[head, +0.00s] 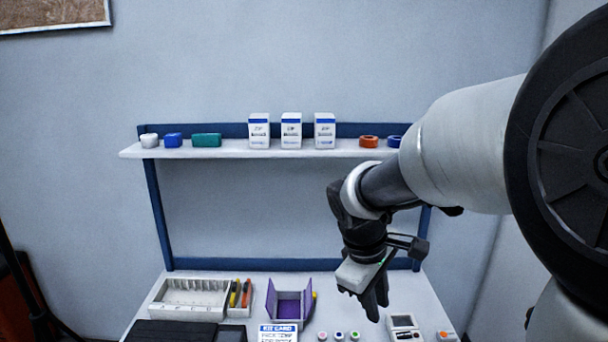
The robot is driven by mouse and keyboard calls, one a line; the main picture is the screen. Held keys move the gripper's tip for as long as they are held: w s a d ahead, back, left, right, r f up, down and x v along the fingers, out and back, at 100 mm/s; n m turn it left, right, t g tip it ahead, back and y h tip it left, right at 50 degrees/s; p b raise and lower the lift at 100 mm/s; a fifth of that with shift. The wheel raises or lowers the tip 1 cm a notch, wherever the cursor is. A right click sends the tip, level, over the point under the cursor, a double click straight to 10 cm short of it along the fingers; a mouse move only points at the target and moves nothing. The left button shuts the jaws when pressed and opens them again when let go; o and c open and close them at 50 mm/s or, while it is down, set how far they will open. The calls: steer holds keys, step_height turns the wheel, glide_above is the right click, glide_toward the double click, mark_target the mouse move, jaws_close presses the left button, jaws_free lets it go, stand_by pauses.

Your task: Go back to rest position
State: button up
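My gripper (368,301) hangs at the end of my arm, right of centre, pointing down above the right part of the workbench (428,292). Its dark fingers overlap from this angle, so I cannot see whether a gap is between them. I see no object in it. My arm comes in from the right edge and covers part of the shelf's right end.
A wall shelf (220,153) holds white boxes (291,131), small cases and tape rolls. On the bench are a compartment tray (187,299), an open purple box (288,304), a kit card (278,333), small round-topped containers (339,336) and a small device (404,322).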

steer(key=s+r+m+t+y+p, duration=0.1)
steer(key=s+r+m+t, duration=0.1)
steer(key=s+r+m, duration=0.45)
steer(key=s+r+m+t+y, duration=0.2)
steer(key=s+r+m, duration=0.1)
steer(key=s, duration=0.6)
step_height(320, 180, up, 18)
steer(key=p, duration=1.8)
steer(key=shift+d, duration=0.15)
